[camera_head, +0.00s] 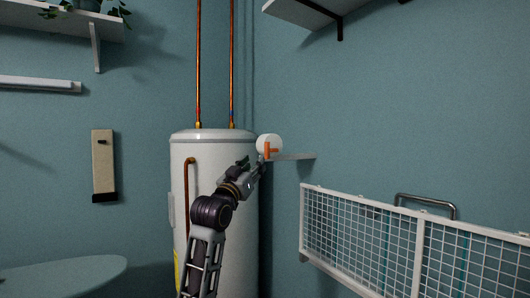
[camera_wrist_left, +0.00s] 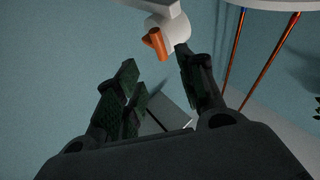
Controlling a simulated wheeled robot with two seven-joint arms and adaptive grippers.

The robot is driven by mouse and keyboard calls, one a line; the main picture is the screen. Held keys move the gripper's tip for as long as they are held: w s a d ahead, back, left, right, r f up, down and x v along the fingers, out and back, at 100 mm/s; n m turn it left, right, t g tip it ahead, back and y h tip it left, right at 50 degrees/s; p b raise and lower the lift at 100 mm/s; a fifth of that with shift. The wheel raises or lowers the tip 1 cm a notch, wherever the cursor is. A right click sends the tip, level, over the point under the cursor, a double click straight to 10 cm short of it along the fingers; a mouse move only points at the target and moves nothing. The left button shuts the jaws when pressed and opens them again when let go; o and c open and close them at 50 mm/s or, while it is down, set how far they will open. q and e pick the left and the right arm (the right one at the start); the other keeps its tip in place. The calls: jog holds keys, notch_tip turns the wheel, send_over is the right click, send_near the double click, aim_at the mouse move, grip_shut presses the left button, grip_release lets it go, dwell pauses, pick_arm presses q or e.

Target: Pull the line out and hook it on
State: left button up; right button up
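A white round line reel (camera_head: 268,142) with an orange pull tab (camera_head: 268,151) sits at the wall right of the water heater. In the left wrist view the reel (camera_wrist_left: 172,34) and tab (camera_wrist_left: 156,43) are near the top. My left gripper (camera_head: 254,167) is just below and left of the reel. Its fingers (camera_wrist_left: 158,74) are apart and empty, with the tab just beyond the fingertips, apparently not gripped. A pale board with a dark peg (camera_head: 102,142) hangs on the left wall. No drawn-out line shows. My right gripper is not in view.
The white water heater (camera_head: 183,146) with copper pipes (camera_head: 232,70) stands behind my left arm. A white wire rack (camera_head: 345,234) is at right, a rounded table (camera_head: 65,276) at lower left.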

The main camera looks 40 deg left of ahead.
aim_at(266, 150)
pick_arm(q)
jog(key=shift+p+x, duration=0.7)
jog(key=shift+x, duration=3.95)
jog(key=shift+w+a+r, duration=0.2)
jog(key=shift+w+r, duration=0.05)
jog(key=shift+w, duration=0.35)
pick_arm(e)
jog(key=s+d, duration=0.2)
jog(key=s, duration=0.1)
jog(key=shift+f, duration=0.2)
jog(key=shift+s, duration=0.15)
pick_arm(q)
jog(key=shift+c, duration=0.8)
grip_shut()
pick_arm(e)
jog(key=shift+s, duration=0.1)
